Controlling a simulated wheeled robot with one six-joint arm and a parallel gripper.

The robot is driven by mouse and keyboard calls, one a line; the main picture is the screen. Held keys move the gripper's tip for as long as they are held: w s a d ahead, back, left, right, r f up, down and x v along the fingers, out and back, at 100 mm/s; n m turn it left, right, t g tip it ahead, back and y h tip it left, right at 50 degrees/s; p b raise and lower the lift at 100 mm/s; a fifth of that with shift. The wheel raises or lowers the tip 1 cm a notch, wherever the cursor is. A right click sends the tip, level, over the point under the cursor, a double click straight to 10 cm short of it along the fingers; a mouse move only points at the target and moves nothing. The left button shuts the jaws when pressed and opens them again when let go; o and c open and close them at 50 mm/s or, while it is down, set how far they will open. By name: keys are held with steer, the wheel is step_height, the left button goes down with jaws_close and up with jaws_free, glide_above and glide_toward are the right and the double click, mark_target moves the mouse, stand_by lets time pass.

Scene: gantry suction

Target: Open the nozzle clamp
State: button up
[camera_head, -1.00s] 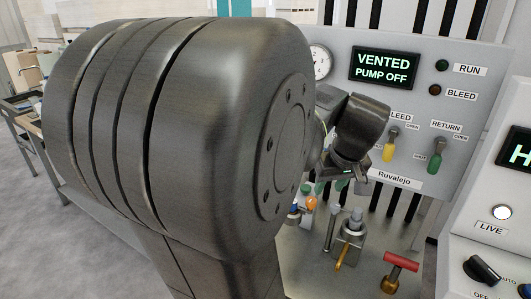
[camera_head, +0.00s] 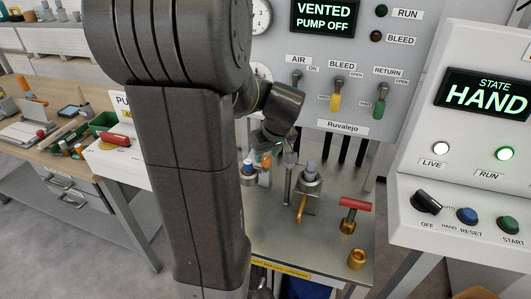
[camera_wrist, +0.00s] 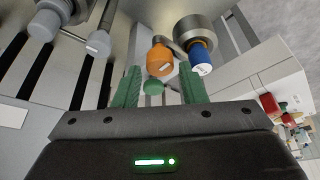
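A grey steel post fitting (camera_head: 310,181) with a brass lever (camera_head: 301,208) stands on the steel bench; the lever hangs down at its front. No label marks the nozzle clamp, so I cannot tell whether this is it. My gripper, partly hidden by my arm in the head view, is above the bench to the left of this fitting. In the wrist view my gripper (camera_wrist: 158,69) has its two green fingers apart, with nothing held. An orange-capped part (camera_wrist: 159,61) shows beyond and between the fingertips, and a blue-capped part (camera_wrist: 201,57) lies just right of them.
A red T-handle (camera_head: 355,204) and a brass cup (camera_head: 356,259) are on the bench's right side. The valve panel (camera_head: 336,126) rises behind, its display reading VENTED, PUMP OFF. A control console (camera_head: 405,240) stands at right. A workbench (camera_head: 60,155) with tools is at left.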

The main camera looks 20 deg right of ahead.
steer(key=shift+x, duration=0.75)
steer(key=shift+c, duration=0.5)
steer(key=c, duration=0.6)
